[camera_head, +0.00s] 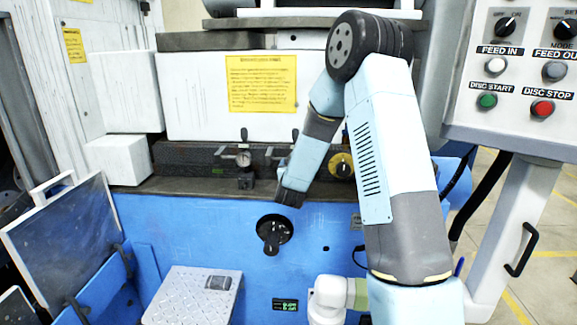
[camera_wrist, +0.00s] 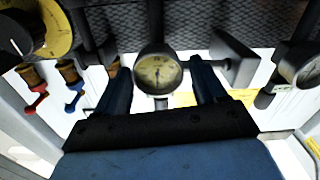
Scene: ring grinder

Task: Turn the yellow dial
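The yellow dial (camera_head: 341,166) sits on the machine's front ledge, just right of my forearm in the head view and partly covered by my arm. In the wrist view the yellow dial (camera_wrist: 58,28), with a black and silver centre knob, is cut off at the upper left corner. My gripper (camera_head: 289,197) points down in front of the ledge, left of and below the dial, and is apart from it. In the wrist view my gripper (camera_wrist: 160,68) has its two dark blue fingers spread, with a round gauge (camera_wrist: 158,74) seen between them.
Red-tipped and blue-tipped levers (camera_wrist: 72,84) stand between the dial and my fingers in the wrist view. Another gauge (camera_head: 243,159) is on the ledge. A black knob (camera_head: 273,231) is on the blue front. A control panel (camera_head: 522,75) hangs at the right.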

